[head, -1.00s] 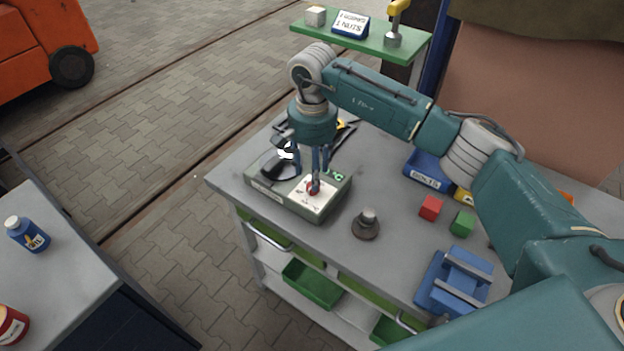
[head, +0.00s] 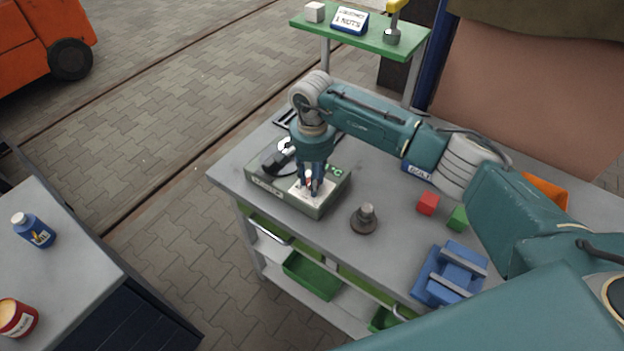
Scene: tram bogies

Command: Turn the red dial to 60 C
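The red dial (head: 309,173) is on the white panel of a grey-green box on the workbench. My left gripper is not in view.
A green shelf (head: 362,40) stands behind the bench.

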